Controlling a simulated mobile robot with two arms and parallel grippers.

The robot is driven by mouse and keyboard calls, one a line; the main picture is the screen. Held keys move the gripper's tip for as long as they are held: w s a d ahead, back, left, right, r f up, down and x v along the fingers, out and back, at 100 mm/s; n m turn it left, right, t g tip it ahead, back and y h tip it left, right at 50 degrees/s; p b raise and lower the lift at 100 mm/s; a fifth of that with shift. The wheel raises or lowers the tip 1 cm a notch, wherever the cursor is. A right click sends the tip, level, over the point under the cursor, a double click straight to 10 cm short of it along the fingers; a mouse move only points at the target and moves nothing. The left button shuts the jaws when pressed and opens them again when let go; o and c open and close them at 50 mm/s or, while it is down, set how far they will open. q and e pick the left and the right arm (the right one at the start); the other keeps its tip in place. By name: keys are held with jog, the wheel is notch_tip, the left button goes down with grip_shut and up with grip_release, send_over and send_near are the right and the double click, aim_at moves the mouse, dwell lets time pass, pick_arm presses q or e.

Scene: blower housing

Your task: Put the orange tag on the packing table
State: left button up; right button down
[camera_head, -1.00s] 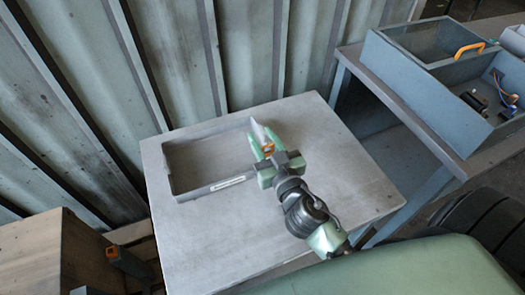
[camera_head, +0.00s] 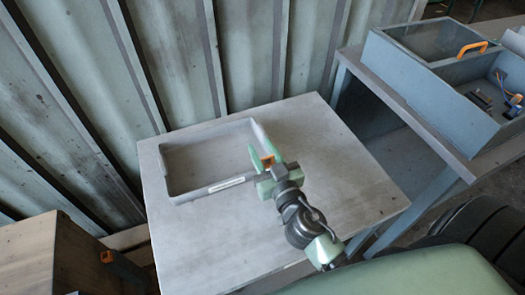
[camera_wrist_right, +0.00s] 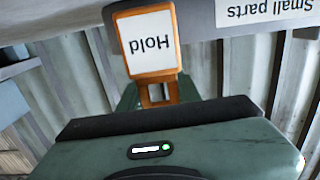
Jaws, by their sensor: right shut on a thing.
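The orange tag (camera_head: 267,160) shows as a small orange patch between the green fingers of my right gripper (camera_head: 262,154). In the right wrist view the tag (camera_wrist_right: 149,45) has an orange frame and a white face reading "Hold", upside down. My right gripper is shut on the tag's narrow orange end. It is at the right front corner of a grey tray, on a grey-topped table (camera_head: 330,180) that looks like the packing table. I cannot tell whether the tag touches the tray or tabletop. My left gripper is out of view.
The grey tray (camera_head: 192,193) has a "Small parts" label (camera_wrist_right: 265,10) on its front wall and looks empty. Bare tabletop lies right and in front of it. A corrugated wall stands behind. A blue-grey box (camera_head: 440,100) with wired parts is on a bench at right.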

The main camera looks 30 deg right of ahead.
jog(key=c, duration=1)
grip_release()
jog(key=shift+s+f, duration=0.15)
jog(key=shift+f, duration=0.5)
jog(key=shift+r, duration=0.1)
jog(key=shift+r+p, duration=0.25)
jog(key=shift+p, duration=0.15)
jog(key=shift+r+p, duration=0.5)
jog(key=shift+p, duration=0.1)
jog(key=shift+s+f+b, duration=0.6)
jog(key=shift+s+b, duration=0.1)
jog(key=shift+b, duration=0.15)
jog(key=s+b, duration=0.1)
jog(key=s, duration=0.1)
jog(key=s+b, duration=0.1)
jog(key=s, duration=0.2)
jog(key=s+r+b, duration=0.1)
jog(key=s+b, duration=0.1)
jog(key=s, duration=0.1)
jog(key=shift+s+a, duration=0.25)
jog(key=shift+s+r+b, duration=0.3)
jog(key=shift+s, duration=0.6)
